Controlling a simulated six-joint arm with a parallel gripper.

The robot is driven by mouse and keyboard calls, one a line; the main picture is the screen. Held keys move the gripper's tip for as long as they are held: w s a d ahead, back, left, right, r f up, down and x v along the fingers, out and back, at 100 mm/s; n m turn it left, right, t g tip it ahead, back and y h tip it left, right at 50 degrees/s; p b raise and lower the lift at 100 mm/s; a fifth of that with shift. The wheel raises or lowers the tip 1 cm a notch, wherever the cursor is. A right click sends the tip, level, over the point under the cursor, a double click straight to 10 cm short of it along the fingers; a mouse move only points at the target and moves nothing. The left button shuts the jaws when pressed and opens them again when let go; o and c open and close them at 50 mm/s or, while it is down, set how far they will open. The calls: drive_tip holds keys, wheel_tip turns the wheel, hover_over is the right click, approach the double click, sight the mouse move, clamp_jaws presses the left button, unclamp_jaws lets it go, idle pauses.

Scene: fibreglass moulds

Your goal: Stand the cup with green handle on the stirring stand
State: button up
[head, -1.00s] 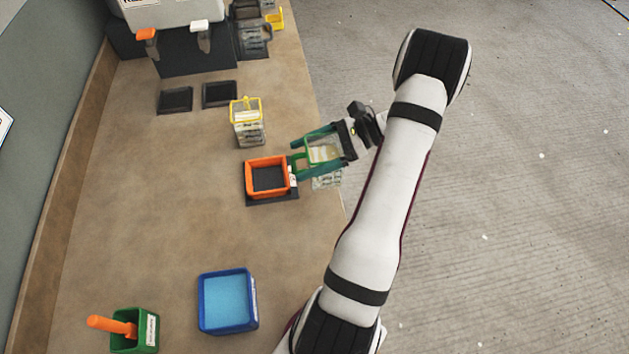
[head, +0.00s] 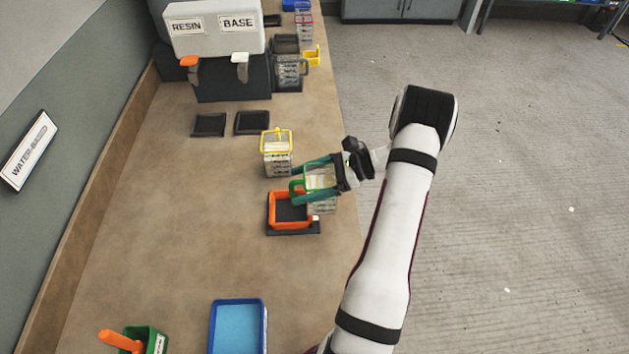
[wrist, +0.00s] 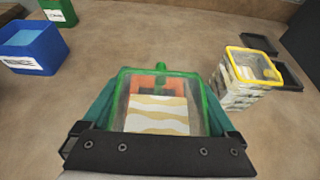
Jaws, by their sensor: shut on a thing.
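The cup with the green handle (head: 321,179) is clear with a green rim and pale contents. My gripper (head: 316,181) is shut on it from the right, with teal fingers along its sides. It also shows in the wrist view (wrist: 160,112), upright between the fingers, the green handle facing away from me. The square orange frame on a dark base (head: 291,224), which looks like the stirring stand, is just left of and below the cup in the head view. In the wrist view its orange shows through the cup. The exact gap between cup and stand cannot be told.
A yellow-rimmed cup (head: 277,160) stands close behind the stand. Two dark square pads (head: 208,125) lie farther back, before the resin dispenser (head: 216,30). A blue tub (head: 238,328) and a green box with an orange handle (head: 148,340) are in front. The bench's left side is clear.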

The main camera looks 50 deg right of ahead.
drive_tip(key=shift+r+x, duration=0.2)
drive_tip(key=shift+x, duration=1.7)
drive_tip(key=shift+r+x, duration=0.2)
drive_tip(key=shift+x, duration=1.7)
drive_tip(key=shift+w+a+f, duration=0.15)
drive_tip(key=shift+f, duration=0.1)
drive_tip(key=o, duration=1.6)
